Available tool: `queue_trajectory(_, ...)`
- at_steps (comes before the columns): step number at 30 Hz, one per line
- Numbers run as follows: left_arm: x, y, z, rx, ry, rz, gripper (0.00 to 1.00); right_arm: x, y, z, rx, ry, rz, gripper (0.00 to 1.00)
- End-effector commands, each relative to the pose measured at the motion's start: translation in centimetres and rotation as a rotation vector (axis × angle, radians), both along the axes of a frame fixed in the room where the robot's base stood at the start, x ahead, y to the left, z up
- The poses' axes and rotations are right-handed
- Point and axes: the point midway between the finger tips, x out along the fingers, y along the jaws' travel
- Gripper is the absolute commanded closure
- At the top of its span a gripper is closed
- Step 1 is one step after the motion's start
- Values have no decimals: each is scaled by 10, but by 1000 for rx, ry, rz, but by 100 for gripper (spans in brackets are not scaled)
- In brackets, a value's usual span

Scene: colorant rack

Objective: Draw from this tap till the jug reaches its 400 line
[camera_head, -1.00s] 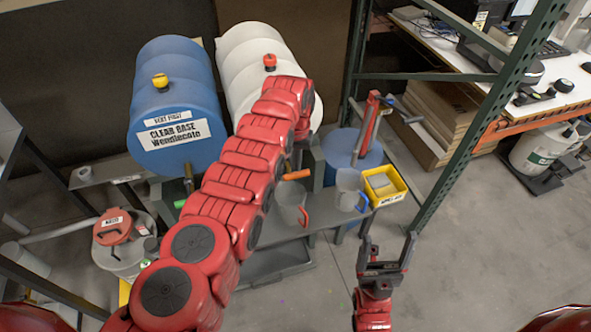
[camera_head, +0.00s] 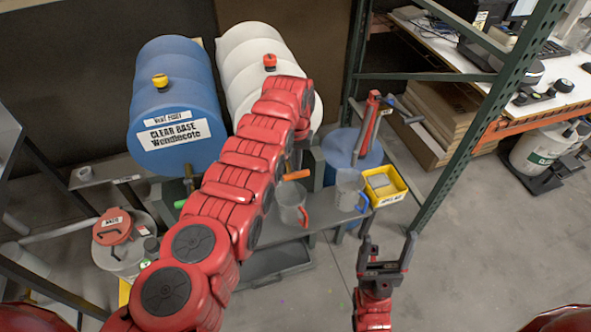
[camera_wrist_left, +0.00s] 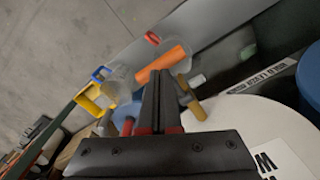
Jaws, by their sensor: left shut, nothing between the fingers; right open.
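The white drum (camera_head: 250,55) lies on its side on the rack. Its tap has an orange handle (camera_head: 296,175), also in the left wrist view (camera_wrist_left: 165,62), with a brass body (camera_wrist_left: 190,92). A clear jug with a red handle (camera_head: 290,204) stands on the shelf below; its line and fill level are too small to read. My left gripper (camera_wrist_left: 156,88) is shut and empty, close by the orange handle; I cannot tell if they touch. In the head view my arm largely hides it. My right gripper (camera_head: 387,252) is open and empty, in front of the shelf.
A blue drum (camera_head: 175,95) labelled CLEAR BASE lies left of the white one. A jug with a blue handle (camera_head: 348,190) and a yellow bin (camera_head: 385,184) stand to the right. A green rack post (camera_head: 435,180) rises beyond them. Floor at lower right is clear.

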Motion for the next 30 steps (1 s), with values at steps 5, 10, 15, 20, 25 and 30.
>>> queue_trajectory(5, 0, 0, -1, 0, 0, 0, 100, 0, 0, -1, 0, 0, 0, 19)
queue_trajectory(10, 0, 0, -6, 0, 0, 0, 100, 0, 0, -6, 0, 0, 0, 19)
queue_trajectory(15, 0, 0, -11, 0, 0, 0, 100, 0, 0, -11, 0, 0, 0, 19)
queue_trajectory(20, 0, 0, -16, 0, 0, 0, 100, 0, 0, -16, 0, 0, 0, 19)
queue_trajectory(25, 0, 0, -21, 0, 1, 0, 100, 0, 0, -21, 0, 0, 0, 19)
queue_trajectory(30, 0, 0, -26, 0, 1, 0, 100, 0, 0, -26, 0, 0, 0, 19)
